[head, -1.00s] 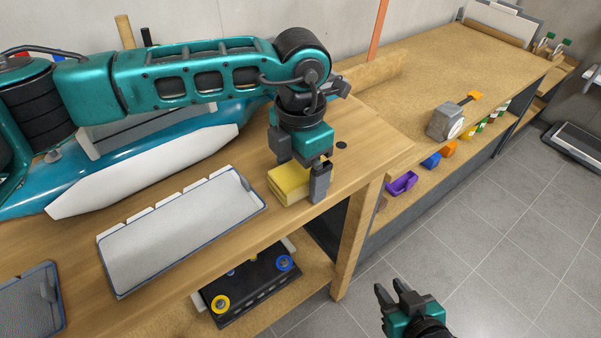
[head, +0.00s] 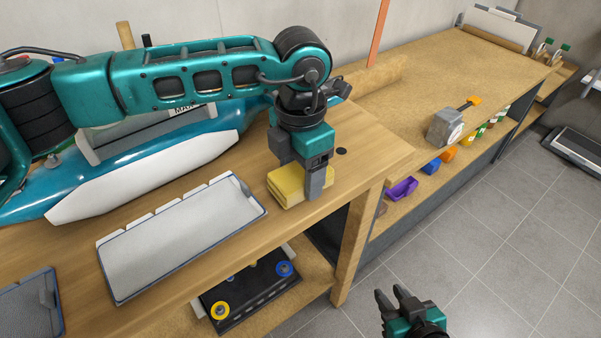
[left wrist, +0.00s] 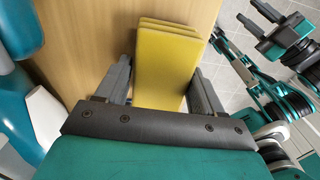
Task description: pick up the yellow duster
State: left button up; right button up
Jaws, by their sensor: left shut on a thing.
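The yellow duster (head: 287,186) is a folded yellow block on the wooden workbench, near its front right corner. My left gripper (head: 303,181) comes down on it from above, with its fingers on either side, and is shut on it. In the left wrist view the duster (left wrist: 168,62) lies between the two fingers of the left gripper (left wrist: 166,88); its layered folds show at the far end. Whether it touches the bench cannot be told for sure. My right gripper (head: 396,300) is empty, fingers apart, over the floor at the bottom.
A pale tray-like panel (head: 185,235) lies on the bench left of the duster. A blue-and-white hull-shaped thing (head: 150,172) lies behind it. A black battery-like box (head: 255,292) stands on the shelf below. A grey device (head: 443,128) stands on the farther bench.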

aim_at(301, 170)
pick_arm(q)
notch_tip(301, 170, up, 19)
jog(key=o, duration=0.5)
jog(key=c, duration=0.4)
jog(key=shift+r, duration=0.1)
